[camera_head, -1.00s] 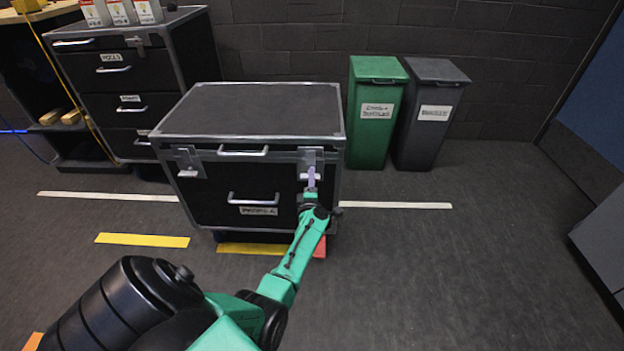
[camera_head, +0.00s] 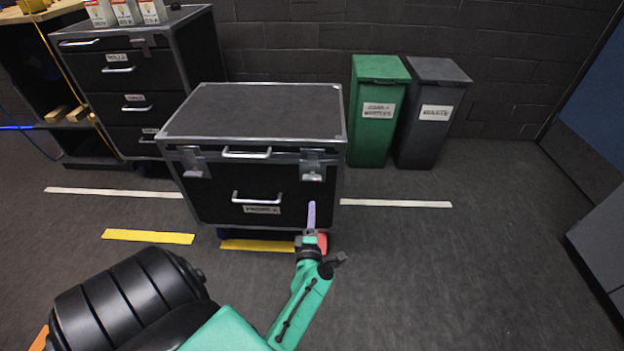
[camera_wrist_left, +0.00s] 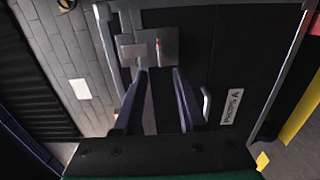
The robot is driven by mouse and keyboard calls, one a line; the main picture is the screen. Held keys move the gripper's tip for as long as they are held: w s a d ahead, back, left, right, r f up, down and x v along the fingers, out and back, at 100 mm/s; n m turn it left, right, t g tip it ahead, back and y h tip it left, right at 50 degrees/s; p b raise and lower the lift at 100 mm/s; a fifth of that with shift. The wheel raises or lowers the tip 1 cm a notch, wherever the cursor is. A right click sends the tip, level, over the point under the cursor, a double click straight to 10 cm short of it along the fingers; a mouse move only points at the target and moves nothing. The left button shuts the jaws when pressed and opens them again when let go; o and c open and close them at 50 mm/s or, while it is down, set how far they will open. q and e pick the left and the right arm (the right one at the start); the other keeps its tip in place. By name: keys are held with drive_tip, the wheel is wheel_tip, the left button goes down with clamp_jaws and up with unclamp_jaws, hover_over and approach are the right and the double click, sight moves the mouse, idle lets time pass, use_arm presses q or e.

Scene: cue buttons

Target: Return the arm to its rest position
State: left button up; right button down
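My left gripper (camera_head: 311,215) is in front of the lower right part of the black case (camera_head: 250,110), below its right latch (camera_head: 313,165). The gripper looks clear of the case front. The case lid is down. Its left latch (camera_head: 194,163) and front handle (camera_head: 257,197) show. My green left arm reaches up from the bottom of the head view. My right gripper is not in view.
A green bin (camera_head: 376,130) and a grey bin (camera_head: 428,125) stand right of the case by the wall. A drawer cabinet (camera_head: 140,75) with small cartons stands behind left. A red patch (camera_head: 322,243) shows beside my wrist. The floor (camera_head: 460,270) at right is clear.

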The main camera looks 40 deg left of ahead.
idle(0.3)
use_arm(q)
drive_tip(key=s+d+f+m+g+h, duration=0.2)
drive_tip(key=s+d+f+m+h, duration=0.1)
drive_tip(key=d+f+m+h, duration=0.5)
drive_tip(key=s+d+f+m+g+h, duration=0.2)
drive_tip(key=s+d+f+m+h, duration=0.15)
drive_tip(key=d+f+m, duration=0.45)
drive_tip(key=s+a+f+m+g+h, duration=0.1)
drive_tip(key=s+a+f+m+g, duration=0.1)
drive_tip(key=s+f+m+g, duration=0.45)
drive_tip(key=s+a+f+m+g+y+p, duration=0.1)
drive_tip(key=s+a+f+m, duration=0.15)
drive_tip(key=s, duration=0.35)
drive_tip(key=s+a+f+m+g+y+p, duration=0.1)
drive_tip(key=s+m+g, duration=0.15)
drive_tip(key=s, duration=0.35)
drive_tip(key=s+a+r+p, duration=0.1)
drive_tip(key=s+r+p, duration=0.9)
drive_tip(key=p, duration=0.8)
drive_tip(key=shift+s+a+r+m+t+p, duration=0.2)
drive_tip(key=shift+a+r+m+t+p, duration=0.15)
drive_tip(key=shift+r, duration=0.4)
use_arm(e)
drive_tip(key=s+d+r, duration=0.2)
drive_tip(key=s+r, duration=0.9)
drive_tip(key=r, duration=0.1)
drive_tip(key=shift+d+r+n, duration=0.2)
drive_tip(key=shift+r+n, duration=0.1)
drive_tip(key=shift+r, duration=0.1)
